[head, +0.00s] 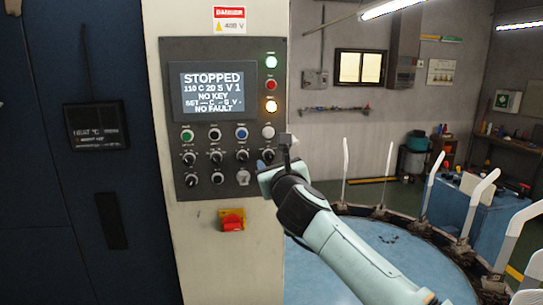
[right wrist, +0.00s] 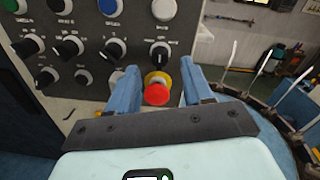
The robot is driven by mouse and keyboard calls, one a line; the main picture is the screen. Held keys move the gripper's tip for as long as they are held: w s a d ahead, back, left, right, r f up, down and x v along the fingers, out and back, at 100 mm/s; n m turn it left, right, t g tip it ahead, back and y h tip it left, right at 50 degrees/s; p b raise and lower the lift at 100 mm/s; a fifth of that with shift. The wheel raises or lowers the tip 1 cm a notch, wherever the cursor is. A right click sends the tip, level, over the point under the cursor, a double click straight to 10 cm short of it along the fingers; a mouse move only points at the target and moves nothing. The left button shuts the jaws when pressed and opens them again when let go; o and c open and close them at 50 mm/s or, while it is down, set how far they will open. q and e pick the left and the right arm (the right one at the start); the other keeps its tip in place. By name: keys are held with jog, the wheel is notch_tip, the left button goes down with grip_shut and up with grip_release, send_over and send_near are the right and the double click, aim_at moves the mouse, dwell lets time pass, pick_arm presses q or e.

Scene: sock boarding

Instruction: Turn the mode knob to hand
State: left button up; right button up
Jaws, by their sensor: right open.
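The control panel (head: 227,120) has a row of black knobs under its push buttons and a shorter row below. The labels are too small to read, so I cannot tell which knob is the mode knob. The rightmost knob (head: 267,155) of the upper row is beside my right gripper (head: 274,165); this knob also shows in the right wrist view (right wrist: 160,55), just beyond the fingertips. My right gripper (right wrist: 158,77) is open and empty, its blue fingers either side of a red stop button (right wrist: 156,95) on a yellow collar. Contact cannot be told. My left gripper is out of view.
The display (head: 213,91) reads STOPPED and NO KEY. A red switch (head: 232,221) sits below the panel. Lit lamps run up the panel's right side. A blue round table (head: 350,250) with upright white boards stands to the right.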

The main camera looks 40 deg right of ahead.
aim_at(270, 157)
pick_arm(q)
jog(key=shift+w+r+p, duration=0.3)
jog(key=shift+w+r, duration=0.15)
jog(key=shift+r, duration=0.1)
pick_arm(e)
jog(key=shift+x, duration=1.5)
jog(key=shift+c, duration=0.3)
grip_shut()
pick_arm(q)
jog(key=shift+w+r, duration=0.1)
